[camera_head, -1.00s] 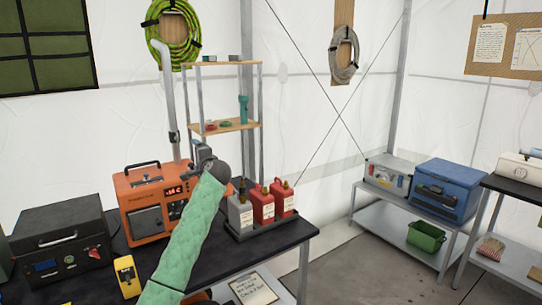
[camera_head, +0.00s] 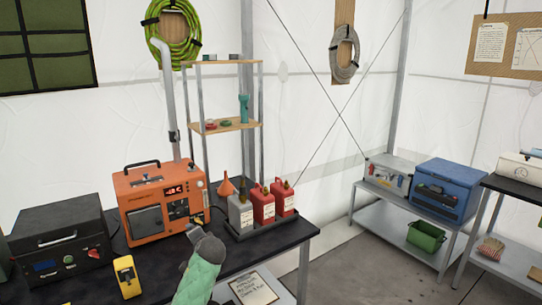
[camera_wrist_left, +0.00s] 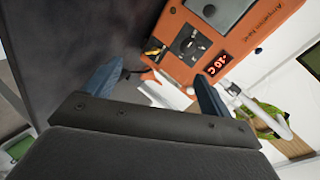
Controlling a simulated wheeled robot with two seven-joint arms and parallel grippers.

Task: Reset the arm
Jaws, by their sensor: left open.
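My left arm, in a green quilted sleeve, comes up from the bottom of the head view. Its left gripper (camera_head: 193,233) is above the front of the dark table, in front of the orange heater-like unit (camera_head: 160,205). My right gripper does not show.
On the dark table (camera_head: 250,255) stand a black box (camera_head: 60,245), a yellow meter (camera_head: 127,277), an orange funnel (camera_head: 226,187) and a tray with a grey and two red canisters (camera_head: 263,208). A shelf rack (camera_head: 228,126) stands behind. A blue cooler (camera_head: 445,188) is at right.

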